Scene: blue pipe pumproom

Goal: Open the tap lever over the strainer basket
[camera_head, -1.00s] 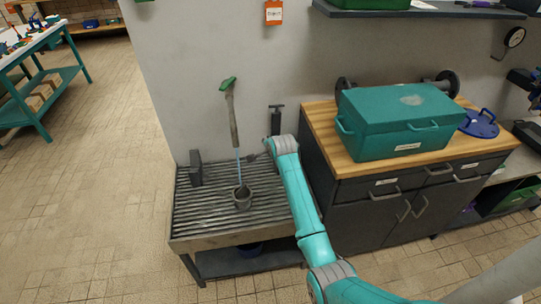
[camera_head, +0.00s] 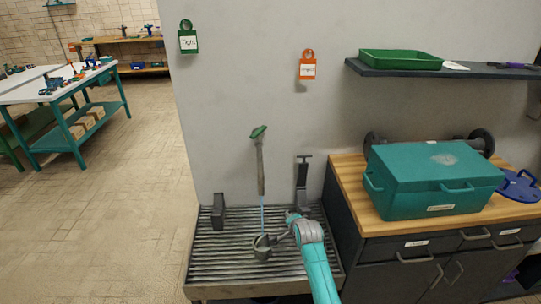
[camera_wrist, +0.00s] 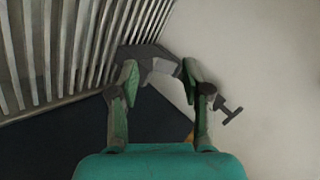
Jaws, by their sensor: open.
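A green lever (camera_head: 258,131) tops a long grey, pipe-like tap (camera_head: 260,165) against the wall. A thin pale-blue strip, perhaps water, runs from its lower end to the strainer basket (camera_head: 262,246), a small grey cup on the slatted rack. My gripper (camera_head: 282,236) is low over the rack, just right of the basket and well below the lever; the picture does not settle whether it touches the basket. In the wrist view my gripper (camera_wrist: 160,78) is open. A grey curved part (camera_wrist: 150,57) shows between or beyond its fingers; I cannot tell which thing it belongs to. The lever is not recognisable there.
A dark upright T-handled thing (camera_head: 302,183) stands at the rack's (camera_head: 225,250) back right, close to my arm. A dark block (camera_head: 219,212) stands back left. A wooden-topped cabinet (camera_head: 350,185) with a teal box (camera_head: 430,185) borders the rack on the right. Floor at left is clear.

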